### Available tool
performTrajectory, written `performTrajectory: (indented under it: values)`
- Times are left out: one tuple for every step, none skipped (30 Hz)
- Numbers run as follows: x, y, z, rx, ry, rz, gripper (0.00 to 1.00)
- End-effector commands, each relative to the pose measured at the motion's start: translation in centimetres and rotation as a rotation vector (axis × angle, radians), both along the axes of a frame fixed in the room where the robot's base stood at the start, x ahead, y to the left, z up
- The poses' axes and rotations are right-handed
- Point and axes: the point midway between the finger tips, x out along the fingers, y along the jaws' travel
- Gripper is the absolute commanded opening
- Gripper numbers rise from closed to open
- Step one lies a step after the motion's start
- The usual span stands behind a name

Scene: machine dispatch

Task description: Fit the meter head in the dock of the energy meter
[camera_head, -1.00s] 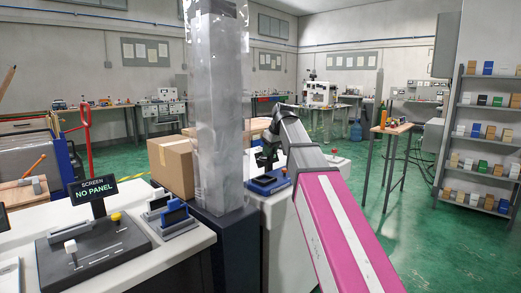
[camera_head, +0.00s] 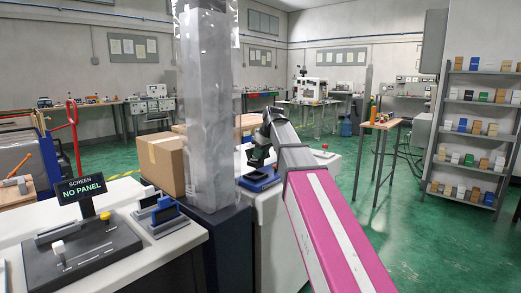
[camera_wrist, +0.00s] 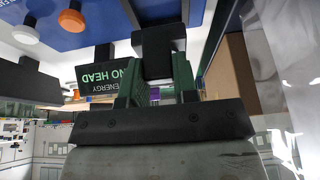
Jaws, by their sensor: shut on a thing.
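The energy meter shows in the wrist view as a blue base (camera_wrist: 85,28) with a white knob, an orange knob and a dark screen (camera_wrist: 108,78) reading "ENERGY NO HEAD", seen upside down. My gripper (camera_wrist: 158,88) is shut on a dark block (camera_wrist: 158,50), which seems to be the meter head. The block is close to the blue base; whether they touch, I cannot tell. In the head view my gripper (camera_head: 259,155) is just above the blue base (camera_head: 260,178) on the white counter beyond the clear column.
A tall transparent column (camera_head: 205,110) stands left of my arm. A second station with a "NO PANEL" screen (camera_head: 81,188) is at the left front. Green floor (camera_head: 400,235) is open at the right.

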Motion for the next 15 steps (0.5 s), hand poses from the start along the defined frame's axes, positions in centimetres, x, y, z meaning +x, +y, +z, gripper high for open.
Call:
performTrajectory:
  values:
    - [-0.1,0.0,-0.5,0.0,0.0,0.0,0.01]
    - [0.0,0.0,-0.7,0.0,0.0,0.0,0.01]
    - [0.0,0.0,-1.1,0.0,0.0,0.0,0.01]
    - [0.0,0.0,-1.4,0.0,0.0,0.0,0.01]
    - [0.0,0.0,-1.6,0.0,0.0,-0.001,0.01]
    - [0.0,0.0,-1.9,0.0,0.0,-0.001,0.01]
    - [0.0,0.0,-2.1,0.0,0.0,-0.001,0.01]
    - [0.0,0.0,-2.3,0.0,0.0,-0.001,0.01]
    - [0.0,0.0,-2.6,0.0,0.0,-0.001,0.01]
    - [0.0,0.0,-2.7,0.0,0.0,0.0,0.01]
    - [0.0,0.0,-2.8,0.0,0.0,0.0,0.01]
    - [0.0,0.0,-2.9,0.001,-0.001,0.0,0.01]
    - [0.0,0.0,-3.0,0.001,-0.001,0.0,0.01]
    - [0.0,0.0,-3.1,0.001,-0.001,0.0,0.01]
    - [0.0,0.0,-3.1,0.0,-0.001,0.0,0.01]
